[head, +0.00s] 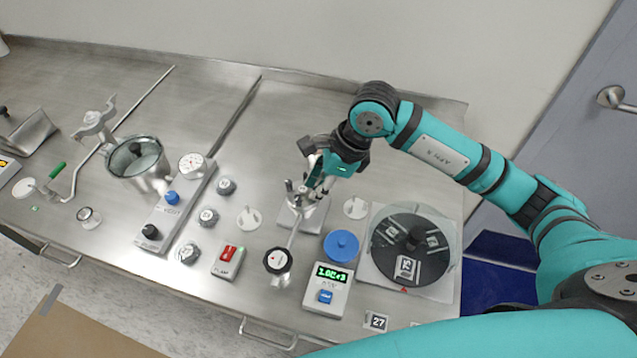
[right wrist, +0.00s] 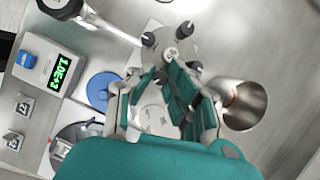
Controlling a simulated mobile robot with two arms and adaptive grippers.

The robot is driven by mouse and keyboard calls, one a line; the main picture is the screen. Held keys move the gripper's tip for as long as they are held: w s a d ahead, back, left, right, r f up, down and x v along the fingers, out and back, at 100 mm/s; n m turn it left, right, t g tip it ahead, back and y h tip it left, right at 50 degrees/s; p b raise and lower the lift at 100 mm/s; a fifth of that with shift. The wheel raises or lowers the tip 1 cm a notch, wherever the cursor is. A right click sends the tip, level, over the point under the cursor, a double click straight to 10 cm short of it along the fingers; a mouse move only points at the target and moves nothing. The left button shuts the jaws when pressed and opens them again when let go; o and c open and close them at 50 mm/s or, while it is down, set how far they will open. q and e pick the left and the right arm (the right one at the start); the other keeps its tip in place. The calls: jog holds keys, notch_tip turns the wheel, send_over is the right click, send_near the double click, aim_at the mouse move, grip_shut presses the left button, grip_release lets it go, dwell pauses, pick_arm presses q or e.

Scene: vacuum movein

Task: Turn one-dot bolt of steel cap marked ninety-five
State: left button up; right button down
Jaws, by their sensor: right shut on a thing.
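The steel cap (right wrist: 172,50) shows at the top centre of the right wrist view, with a small round label in its middle and dark-tipped bolts around its edge. The label and the bolts' dots are too small to read. In the head view the steel fitting (head: 297,202) stands on a pale base, partly covered by my gripper. My right gripper (head: 318,183) is above it, pointing down. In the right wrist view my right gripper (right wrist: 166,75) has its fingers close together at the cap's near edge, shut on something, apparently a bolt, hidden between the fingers. My left gripper is not in view.
A readout box (head: 328,290), blue disc (head: 340,246) and large dark round plate (head: 440,240) stand to the right. Left are a red-switch box (head: 228,261), several small labelled caps (head: 208,217) and a glass-topped chamber (head: 137,155). The bench behind my gripper is clear.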

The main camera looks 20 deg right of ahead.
jog(key=shift+f+m+t+b, duration=0.15)
jog(key=shift+m+t+b, duration=0.15)
jog(key=shift+m+b, duration=0.45)
jog(key=m+t+h+b, duration=0.1)
jog(key=m+b, duration=0.1)
jog(key=m, duration=0.1)
jog(key=shift+b, duration=0.3)
jog(key=m+h+b, duration=0.1)
jog(key=m+b, duration=0.1)
jog(key=m, duration=0.1)
jog(key=shift+s+a+m+t, duration=0.1)
jog(key=shift+m+t, duration=0.25)
jog(key=shift+t, duration=0.05)
jog(key=shift+m+h+b, duration=0.5)
jog(key=shift+m+b, duration=0.3)
jog(key=shift+m, duration=0.4)
jog(key=shift+r+m, duration=0.2)
jog(key=shift+m, duration=0.1)
jog(key=c, duration=1.6)
grip_release()
